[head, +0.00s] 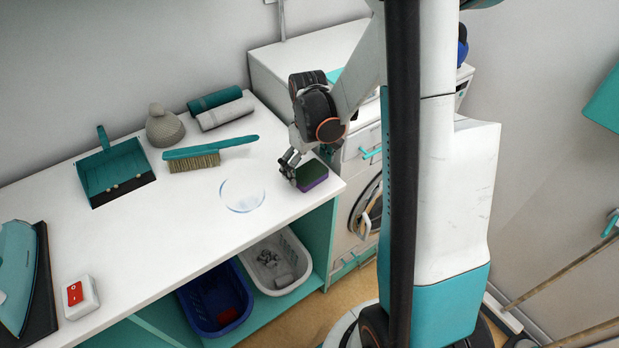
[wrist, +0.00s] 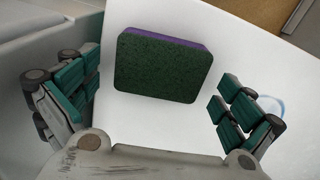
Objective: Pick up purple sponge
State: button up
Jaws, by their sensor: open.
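The purple sponge (head: 312,176) lies near the right corner of the white counter, with a dark green scouring face on top and purple along its side. In the wrist view the sponge (wrist: 163,66) lies ahead of and between the fingers, apart from both. My gripper (head: 289,166) is at the sponge's left side in the head view, close above the counter. In the wrist view my gripper (wrist: 155,98) is open, with teal pads on both sides and nothing between them. The head view does not show whether a finger touches the sponge.
A washing machine (head: 362,190) stands beside the counter (head: 170,240). The counter's front middle is clear.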

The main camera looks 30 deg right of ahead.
aim_at(308, 170)
jog(key=shift+w+f, duration=0.1)
jog(key=shift+f, duration=0.55)
jog(key=shift+r, duration=0.1)
jog(key=shift+c, duration=0.6)
jog(key=c, duration=0.6)
jog(key=shift+r, duration=0.1)
notch_tip(308, 170, up, 20)
jog(key=p, duration=0.5)
